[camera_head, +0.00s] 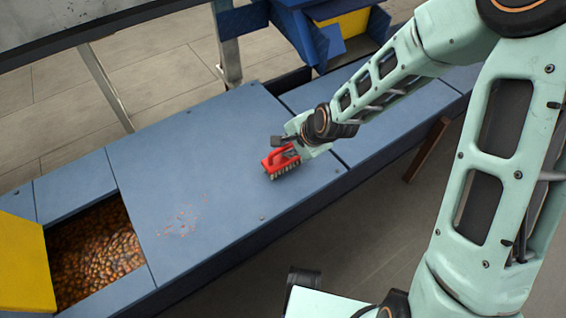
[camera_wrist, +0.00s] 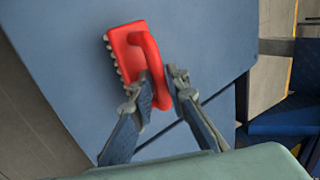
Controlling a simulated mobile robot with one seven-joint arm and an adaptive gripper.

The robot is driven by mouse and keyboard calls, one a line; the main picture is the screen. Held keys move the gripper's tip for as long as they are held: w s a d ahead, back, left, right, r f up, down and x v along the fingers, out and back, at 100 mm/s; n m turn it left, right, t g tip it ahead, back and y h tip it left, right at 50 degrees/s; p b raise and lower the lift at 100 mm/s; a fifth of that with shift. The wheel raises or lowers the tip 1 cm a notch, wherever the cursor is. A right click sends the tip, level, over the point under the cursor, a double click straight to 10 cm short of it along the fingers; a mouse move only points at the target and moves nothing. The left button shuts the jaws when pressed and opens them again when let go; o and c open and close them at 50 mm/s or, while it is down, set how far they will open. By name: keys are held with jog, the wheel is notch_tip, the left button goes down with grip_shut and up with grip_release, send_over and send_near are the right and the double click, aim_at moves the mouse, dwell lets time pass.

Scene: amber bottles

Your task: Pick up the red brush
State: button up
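The red brush (camera_wrist: 134,52) has a red block, a raised red loop handle and pale bristles. In the head view the brush (camera_head: 281,163) is bristles down at the blue bench top, under my gripper (camera_head: 292,149). In the wrist view the two fingers of my gripper (camera_wrist: 159,82) stand on either side of the lower part of the handle. They slant inward and the handle fills the gap between them, so my gripper looks shut on it. The left finger hides part of the brush block. Finger contact is too small to tell in the head view.
The blue bench top (camera_head: 190,175) is mostly bare, with a small reddish worn patch. An opening at the left holds brown lumps (camera_head: 95,258) beside a yellow panel (camera_head: 22,262). A blue and yellow structure (camera_head: 325,28) and metal posts stand behind.

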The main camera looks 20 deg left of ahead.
jog(key=shift+a+f, duration=0.1)
jog(key=shift+f, duration=0.1)
jog(key=shift+c, duration=0.7)
grip_shut()
jog(key=shift+w+r, duration=0.1)
jog(key=shift+r, duration=0.05)
